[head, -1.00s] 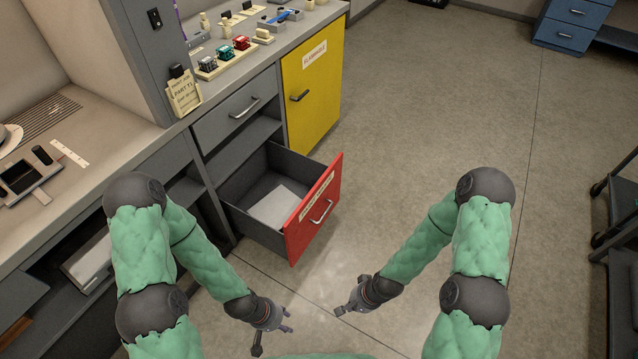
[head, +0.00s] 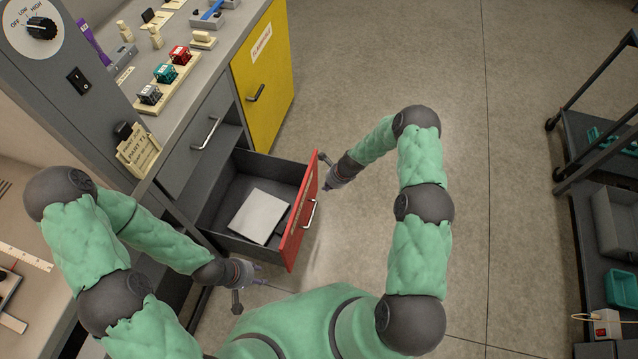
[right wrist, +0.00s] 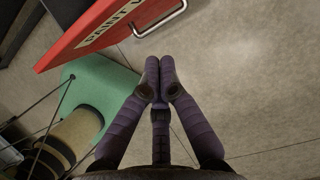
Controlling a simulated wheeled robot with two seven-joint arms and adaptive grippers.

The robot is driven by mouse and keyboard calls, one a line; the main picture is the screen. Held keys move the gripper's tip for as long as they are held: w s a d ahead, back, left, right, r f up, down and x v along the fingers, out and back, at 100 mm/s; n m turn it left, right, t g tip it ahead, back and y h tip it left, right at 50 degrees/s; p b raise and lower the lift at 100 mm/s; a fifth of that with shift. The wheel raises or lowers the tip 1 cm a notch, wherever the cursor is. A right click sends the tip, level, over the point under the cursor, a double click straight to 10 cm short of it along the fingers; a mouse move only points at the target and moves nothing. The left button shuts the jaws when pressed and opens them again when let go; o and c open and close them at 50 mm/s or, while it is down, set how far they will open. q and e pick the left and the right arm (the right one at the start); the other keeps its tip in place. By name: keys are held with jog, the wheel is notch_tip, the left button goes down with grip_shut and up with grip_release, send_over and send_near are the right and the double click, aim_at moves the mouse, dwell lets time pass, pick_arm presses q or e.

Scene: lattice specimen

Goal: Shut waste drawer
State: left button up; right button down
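The waste drawer is pulled out from the grey bench, with a red front (head: 293,246) and a grey open box (head: 232,192). A white flat item (head: 258,216) lies inside. The red front with its label and silver handle also shows at the upper left of the right wrist view (right wrist: 72,45). My right gripper (head: 326,182) is just outside the red front, near its far end; any contact cannot be told. Its fingertips meet in the right wrist view (right wrist: 160,75), with nothing between them. My left gripper (head: 250,292) is open and empty, near the drawer's near side.
A closed grey drawer (head: 196,150) sits above, beside a shut yellow cabinet door (head: 262,85). The bench top holds a rack with coloured blocks (head: 168,80). A dark cart (head: 590,165) stands at the right. The floor between is clear.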

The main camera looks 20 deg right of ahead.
pick_arm(q)
notch_tip(320, 180, down, 4)
jog(key=b, duration=0.4)
jog(key=shift+w+f, duration=0.1)
jog(key=shift+f, duration=0.15)
pick_arm(e)
jog(key=w+a+f, duration=0.4)
jog(key=a+f, duration=0.2)
jog(key=f, duration=0.1)
jog(key=shift+f, duration=0.35)
jog(key=shift+w+a, duration=0.1)
